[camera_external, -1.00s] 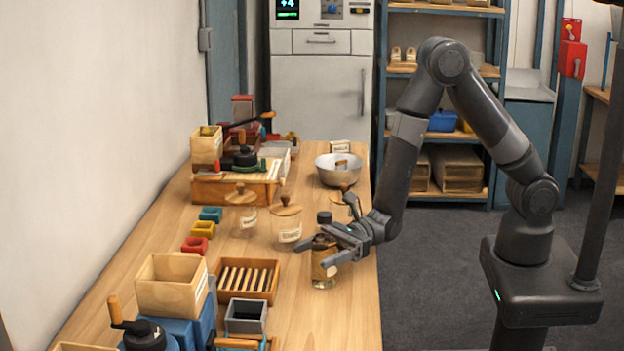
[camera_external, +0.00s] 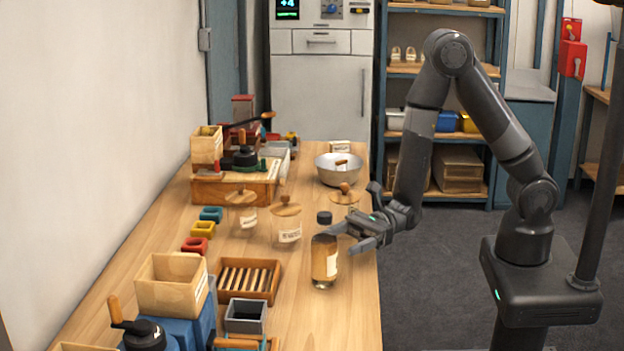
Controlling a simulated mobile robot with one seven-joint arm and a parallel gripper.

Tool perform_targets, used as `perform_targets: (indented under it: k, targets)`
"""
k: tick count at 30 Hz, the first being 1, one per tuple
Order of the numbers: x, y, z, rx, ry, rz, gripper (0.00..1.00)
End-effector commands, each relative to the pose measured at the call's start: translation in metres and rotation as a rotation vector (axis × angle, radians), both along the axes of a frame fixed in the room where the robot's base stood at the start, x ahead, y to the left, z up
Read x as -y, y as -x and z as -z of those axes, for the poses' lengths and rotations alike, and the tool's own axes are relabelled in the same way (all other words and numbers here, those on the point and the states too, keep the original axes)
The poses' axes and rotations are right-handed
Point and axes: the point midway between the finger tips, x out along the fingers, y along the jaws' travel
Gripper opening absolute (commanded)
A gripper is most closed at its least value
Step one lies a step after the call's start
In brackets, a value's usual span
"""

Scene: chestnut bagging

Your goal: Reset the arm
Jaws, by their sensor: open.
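My gripper (camera_external: 347,238) is open and empty at the right edge of the wooden table (camera_external: 340,320). Its fingers point left toward an amber bottle (camera_external: 324,262) with a black cap, which stands upright on the table. The fingertips are just right of the bottle; whether one still touches it I cannot tell. My arm arches up and back to its base at the right.
Glass jars with wooden lids (camera_external: 286,226) stand left of and behind my gripper. A metal bowl (camera_external: 339,169) sits farther back. A slatted wooden tray (camera_external: 247,279) and a grey box (camera_external: 245,316) are at the front left. Open floor lies right of the table.

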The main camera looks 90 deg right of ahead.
Motion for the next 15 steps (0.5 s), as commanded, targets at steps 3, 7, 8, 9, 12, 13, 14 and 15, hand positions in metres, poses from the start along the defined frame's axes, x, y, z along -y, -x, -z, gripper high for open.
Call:
perform_targets:
  k: [3, 7, 8, 9, 12, 13, 14, 15]
  targets:
    - [0.0001, -0.0001, 0.0000, 0.000, 0.000, 0.000, 0.73]
    - [0.0000, -0.0001, 0.0000, 0.000, 0.000, 0.000, 0.73]
    - [0.0000, -0.0001, 0.0000, 0.000, 0.000, 0.000, 0.73]
    - [-0.0001, -0.0002, 0.0000, 0.000, 0.000, 0.000, 0.73]
    - [-0.0001, -0.0001, -0.0006, 0.001, 0.001, -0.001, 0.73]
    - [0.0000, 0.0003, -0.0017, 0.002, 0.004, -0.004, 0.73]
    - [0.0000, 0.0008, -0.0034, 0.005, 0.008, -0.009, 0.73]
    - [-0.0001, 0.0023, -0.0067, 0.009, 0.017, -0.020, 0.73]
